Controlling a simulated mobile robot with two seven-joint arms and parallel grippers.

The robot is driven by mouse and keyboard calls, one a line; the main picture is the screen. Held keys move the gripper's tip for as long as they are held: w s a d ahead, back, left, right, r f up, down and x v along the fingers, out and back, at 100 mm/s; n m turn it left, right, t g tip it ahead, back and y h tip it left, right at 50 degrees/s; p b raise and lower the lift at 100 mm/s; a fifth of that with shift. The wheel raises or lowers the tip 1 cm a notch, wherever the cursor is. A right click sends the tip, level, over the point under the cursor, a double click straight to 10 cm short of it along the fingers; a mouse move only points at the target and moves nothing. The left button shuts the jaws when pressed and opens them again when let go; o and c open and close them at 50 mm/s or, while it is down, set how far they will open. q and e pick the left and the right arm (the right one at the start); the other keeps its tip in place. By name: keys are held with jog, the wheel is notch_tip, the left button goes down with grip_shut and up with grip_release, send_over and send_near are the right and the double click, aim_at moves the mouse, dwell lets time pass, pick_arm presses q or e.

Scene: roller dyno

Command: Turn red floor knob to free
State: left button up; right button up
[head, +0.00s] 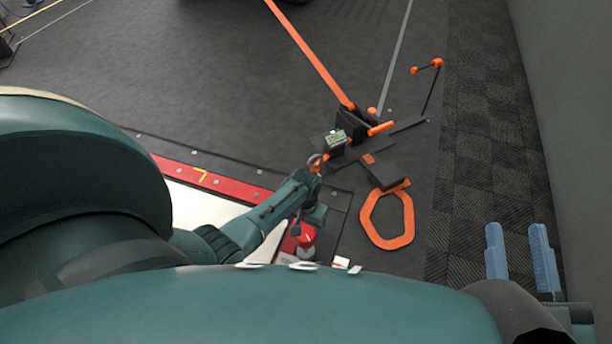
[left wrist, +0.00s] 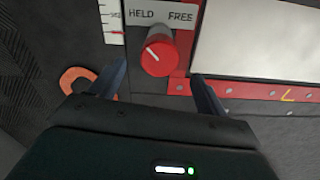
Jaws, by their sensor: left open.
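The red knob (left wrist: 158,54) stands on a grey plate (left wrist: 148,17) marked HELD on the left and FREE on the right in the left wrist view. Its white pointer line slants up and left, toward HELD. My left gripper (left wrist: 160,73) is open, a finger to each side of the knob in the picture. The fingertips look short of the knob, with no contact visible. In the head view the knob (head: 304,236) shows just below my left gripper (head: 313,211), whose fingers are hard to make out. My right gripper (head: 521,240) is open and empty at the lower right.
A red strip (head: 225,184) edges the white panel beside the knob. An orange strap (head: 312,54) runs to a black ratchet fitting with a small lit box (head: 335,138). An orange loop (head: 408,222) lies on the floor. A grey wall (head: 575,110) stands at right.

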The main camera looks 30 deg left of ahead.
pick_arm(q)
notch_tip(320, 180, down, 6)
jog(key=b, duration=0.3)
jog(key=shift+b, duration=0.3)
jog(key=shift+f+b, duration=0.35)
jog(key=shift+f, duration=0.2)
pick_arm(e)
notch_tip(320, 180, up, 7)
jog(key=n+t+y, duration=0.1)
jog(key=n+y, duration=0.5)
jog(key=shift+w+d+n+t, duration=0.25)
jog(key=shift+d+n+t, duration=0.05)
jog(key=shift+d+t, duration=0.1)
pick_arm(q)
jog(key=shift+c, duration=0.5)
pick_arm(e)
jog(key=shift+f, duration=0.1)
pick_arm(q)
jog(key=c, duration=0.9)
pick_arm(e)
jog(key=shift+y, duration=0.3)
